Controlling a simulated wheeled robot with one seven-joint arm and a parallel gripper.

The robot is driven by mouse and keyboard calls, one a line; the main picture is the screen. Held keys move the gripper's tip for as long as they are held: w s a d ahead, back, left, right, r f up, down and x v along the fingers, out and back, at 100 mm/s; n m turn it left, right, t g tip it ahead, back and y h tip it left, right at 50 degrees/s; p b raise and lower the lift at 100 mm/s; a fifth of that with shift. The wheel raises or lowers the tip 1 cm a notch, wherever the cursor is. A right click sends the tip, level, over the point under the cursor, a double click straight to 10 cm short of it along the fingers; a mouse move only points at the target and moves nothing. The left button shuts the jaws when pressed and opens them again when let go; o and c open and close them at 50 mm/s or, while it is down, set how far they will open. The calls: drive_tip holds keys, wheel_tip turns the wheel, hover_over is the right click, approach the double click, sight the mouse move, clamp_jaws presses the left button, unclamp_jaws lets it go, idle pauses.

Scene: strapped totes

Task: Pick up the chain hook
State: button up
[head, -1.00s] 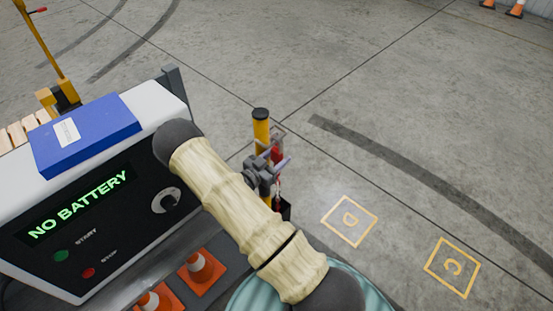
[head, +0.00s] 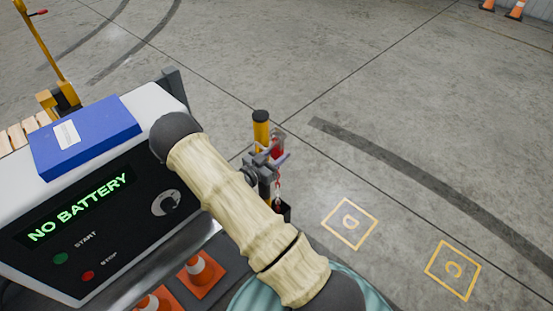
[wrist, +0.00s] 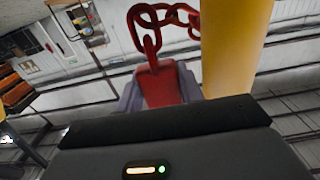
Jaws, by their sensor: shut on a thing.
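The chain hook (wrist: 160,86) is a red piece between my gripper's two grey-purple fingers in the wrist view, with thick red chain links (wrist: 150,30) running from it toward the top. In the head view, my gripper (head: 273,156) is beside a yellow post (head: 261,130) with a black cap. It is shut on the hook, whose red body (head: 277,147) shows at the fingers. Thin red chain (head: 278,187) hangs below the gripper toward a small dark box (head: 285,211). The post also shows close on the right in the wrist view (wrist: 235,45). The hook's tip is hidden.
A machine reading "NO BATTERY" (head: 80,207) stands at left with a blue box (head: 85,135) on top. Orange cones (head: 201,270) stand near its foot. Floor squares D (head: 349,223) and C (head: 453,269) lie right on open concrete.

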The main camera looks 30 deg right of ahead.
drive_tip(key=b+v, duration=0.1)
drive_tip(key=v, duration=1.7)
drive_tip(key=shift+r, duration=0.35)
drive_tip(key=shift+w+d+f+n+t+y+p, duration=0.3)
drive_tip(key=shift+d+n+t+y+p, duration=0.1)
drive_tip(key=shift+n+t+y+p, duration=2.1)
drive_tip(key=shift+w+d+f+n+t+y+p, duration=0.15)
drive_tip(key=shift+w+d+n+t+y+p, duration=0.25)
drive_tip(key=shift+n+t+y+p, duration=2.05)
drive_tip(key=shift+w+d+f+n+t+y+p, duration=0.35)
drive_tip(key=shift+n+t+y+p, duration=0.6)
drive_tip(key=shift+n+y+p, duration=1.8)
drive_tip(key=shift+m+y+b, duration=0.7)
drive_tip(key=shift+y+b, duration=0.1)
drive_tip(key=shift+b, duration=0.3)
